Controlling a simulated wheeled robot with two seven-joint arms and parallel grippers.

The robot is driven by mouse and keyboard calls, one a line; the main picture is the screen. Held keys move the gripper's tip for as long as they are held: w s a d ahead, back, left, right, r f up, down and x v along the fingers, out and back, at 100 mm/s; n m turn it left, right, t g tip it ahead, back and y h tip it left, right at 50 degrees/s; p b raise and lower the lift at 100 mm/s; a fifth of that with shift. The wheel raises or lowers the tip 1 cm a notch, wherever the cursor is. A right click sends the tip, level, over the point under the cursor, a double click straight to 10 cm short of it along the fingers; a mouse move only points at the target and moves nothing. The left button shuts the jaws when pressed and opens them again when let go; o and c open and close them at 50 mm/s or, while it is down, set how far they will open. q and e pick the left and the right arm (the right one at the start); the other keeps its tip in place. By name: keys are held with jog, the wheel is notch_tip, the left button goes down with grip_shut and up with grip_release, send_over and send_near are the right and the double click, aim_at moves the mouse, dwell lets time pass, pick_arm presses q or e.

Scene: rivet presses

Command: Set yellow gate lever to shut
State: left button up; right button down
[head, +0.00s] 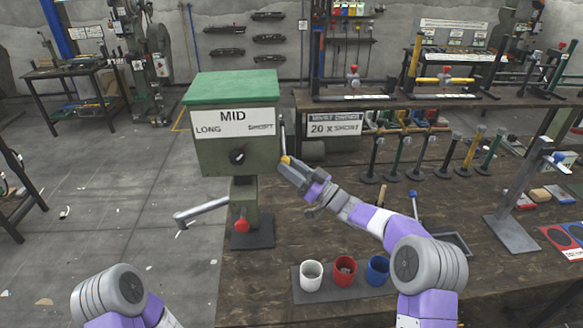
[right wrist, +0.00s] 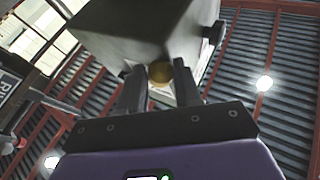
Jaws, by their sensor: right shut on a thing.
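A green press box (head: 240,150) with a white label reading MID, LONG and SHORT stands on the bench edge. The yellow gate lever (head: 285,159) is at the box's right side, mostly hidden by my right gripper (head: 288,164). In the right wrist view its round yellow knob (right wrist: 160,72) sits between the two fingers of the right gripper (right wrist: 158,88), just under the box (right wrist: 150,32). The right gripper is shut on the knob. Which setting the lever is at cannot be told. My left gripper is out of view; only part of the left arm shows.
A silver crank handle (head: 202,212) and a red knob (head: 242,226) are on the press's lower part. White (head: 311,276), red (head: 344,270) and blue (head: 377,270) cups stand in front on the bench. Several upright tools stand at the right.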

notch_tip(320, 180, up, 8)
jog(key=s+m+h+p, duration=0.2)
jog(key=m+h+p, duration=0.2)
jog(key=p, duration=0.9)
jog(key=shift+d+f+m+p, duration=0.15)
jog(key=shift+d+m+p, duration=0.15)
jog(key=shift+m, duration=0.6)
jog(key=shift+r, duration=0.25)
